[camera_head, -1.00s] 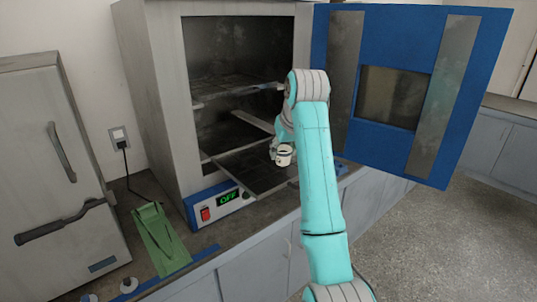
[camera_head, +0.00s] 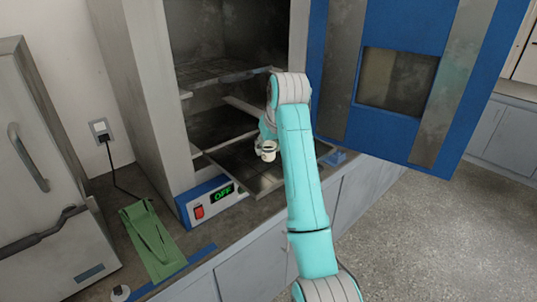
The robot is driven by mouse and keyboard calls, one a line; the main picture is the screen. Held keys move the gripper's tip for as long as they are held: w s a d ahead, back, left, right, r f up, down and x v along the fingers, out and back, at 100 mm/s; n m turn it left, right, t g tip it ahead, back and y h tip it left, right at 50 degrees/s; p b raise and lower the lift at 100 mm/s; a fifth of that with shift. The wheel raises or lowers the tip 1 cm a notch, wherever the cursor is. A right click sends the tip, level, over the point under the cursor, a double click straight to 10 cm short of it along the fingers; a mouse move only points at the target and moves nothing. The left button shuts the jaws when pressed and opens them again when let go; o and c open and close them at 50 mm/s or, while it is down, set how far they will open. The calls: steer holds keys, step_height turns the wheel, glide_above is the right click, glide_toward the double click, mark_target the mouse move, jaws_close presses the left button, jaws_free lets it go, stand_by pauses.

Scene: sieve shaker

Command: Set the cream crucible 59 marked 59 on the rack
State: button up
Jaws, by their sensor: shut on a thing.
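A small cream crucible (camera_head: 267,151) with a dark band is at the end of my arm, in front of the open oven. My gripper (camera_head: 266,140) is shut on it and mostly hidden behind my arm and the crucible. The crucible appears upright, over the pulled-out lower rack (camera_head: 250,176); whether it touches the rack I cannot tell. The number on the crucible is too small to read.
The oven's blue door (camera_head: 400,80) stands open at the right. An upper rack (camera_head: 215,72) sits inside. The control panel (camera_head: 212,199) reads OFF. A green tool (camera_head: 152,238) lies on the counter, left of the oven. A grey cabinet (camera_head: 45,190) stands far left.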

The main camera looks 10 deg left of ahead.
mark_target(269, 155)
steer(key=shift+f, duration=1.45)
steer(key=o, duration=1.1)
steer(key=shift+f, duration=0.1)
steer(key=shift+o, duration=0.2)
